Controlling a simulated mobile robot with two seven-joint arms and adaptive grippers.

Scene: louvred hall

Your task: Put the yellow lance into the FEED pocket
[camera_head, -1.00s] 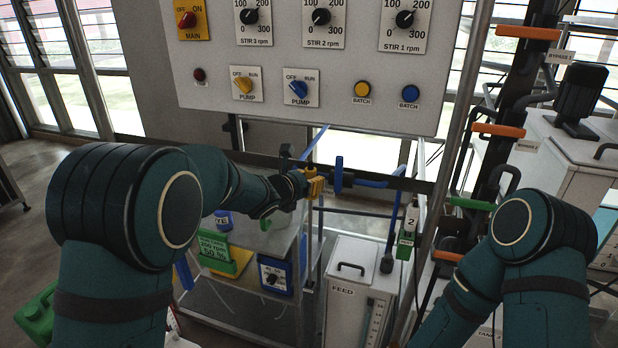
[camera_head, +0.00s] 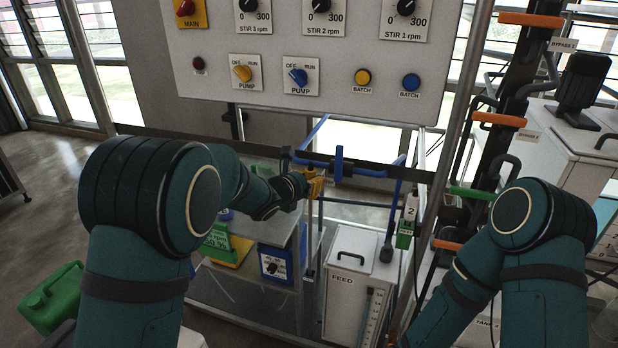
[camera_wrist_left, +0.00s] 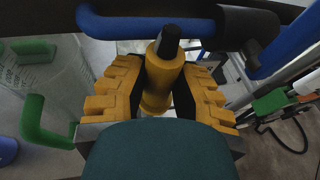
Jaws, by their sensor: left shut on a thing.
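My left gripper (camera_head: 314,185) is shut on the yellow lance. In the left wrist view the lance (camera_wrist_left: 160,80) stands between the yellow ridged fingers of the gripper (camera_wrist_left: 157,95), its black top end toward the dark rail. The lance's lower part is hard to make out in the head view. The white tank labelled FEED (camera_head: 342,300) stands just below and slightly right of the gripper. I cannot make out a pocket opening on it.
A blue hooked handle (camera_head: 340,165) and blue pipe sit close to the right of my left gripper, by the dark rail. The control panel (camera_head: 330,100) hangs above. A metal cabinet (camera_head: 250,290) stands left of the FEED tank. A green jerrycan (camera_head: 55,300) stands at far left.

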